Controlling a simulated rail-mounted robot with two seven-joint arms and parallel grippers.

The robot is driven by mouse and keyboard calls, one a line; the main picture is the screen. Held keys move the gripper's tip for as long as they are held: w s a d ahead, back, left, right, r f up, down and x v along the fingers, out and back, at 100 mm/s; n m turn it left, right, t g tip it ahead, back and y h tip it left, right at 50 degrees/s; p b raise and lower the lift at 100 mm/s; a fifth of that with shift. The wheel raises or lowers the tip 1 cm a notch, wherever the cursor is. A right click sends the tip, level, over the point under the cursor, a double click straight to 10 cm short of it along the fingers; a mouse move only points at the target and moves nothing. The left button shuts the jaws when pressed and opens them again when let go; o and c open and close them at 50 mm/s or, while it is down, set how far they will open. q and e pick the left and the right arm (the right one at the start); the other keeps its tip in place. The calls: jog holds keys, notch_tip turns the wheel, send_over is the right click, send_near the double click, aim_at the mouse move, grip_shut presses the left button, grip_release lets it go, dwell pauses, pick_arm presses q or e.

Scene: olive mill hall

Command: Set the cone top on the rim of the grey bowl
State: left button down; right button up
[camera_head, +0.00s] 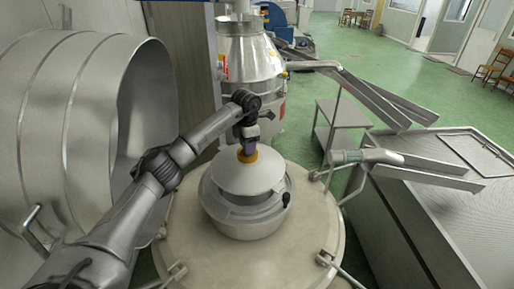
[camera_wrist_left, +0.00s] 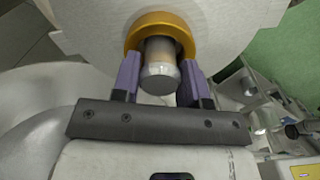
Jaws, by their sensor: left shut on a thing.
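My left gripper (camera_head: 248,149) reaches in from the left and points down, shut on the knob of the cone top (camera_head: 246,173). In the left wrist view, the purple fingers of this gripper (camera_wrist_left: 160,78) stand on either side of the metal knob, with a yellow ring around its base and the pale cone top (camera_wrist_left: 222,28) beyond. The cone top hangs or sits over the grey bowl (camera_head: 245,227), hiding its back part. A strip of the bowl's inside shows in front of the cone top. I cannot tell whether cone and rim touch. My right gripper is out of view.
The bowl stands on a round cream lid (camera_head: 310,230) with clamps at its edge. A large steel drum (camera_head: 90,120) is at the left, a steel hopper machine (camera_head: 250,55) behind. Metal chutes (camera_head: 430,172) and a steel tank (camera_head: 470,225) are at the right.

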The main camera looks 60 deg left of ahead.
pick_arm(q)
jog(key=shift+s+a+n, duration=0.1)
jog(key=shift+a+n, duration=0.2)
jog(key=shift+a, duration=0.05)
jog(key=shift+f, duration=3.75)
jog(key=shift+f, duration=0.1)
jog(key=shift+f, duration=0.15)
jog(key=shift+f+b, duration=0.3)
jog(key=shift+f, duration=0.05)
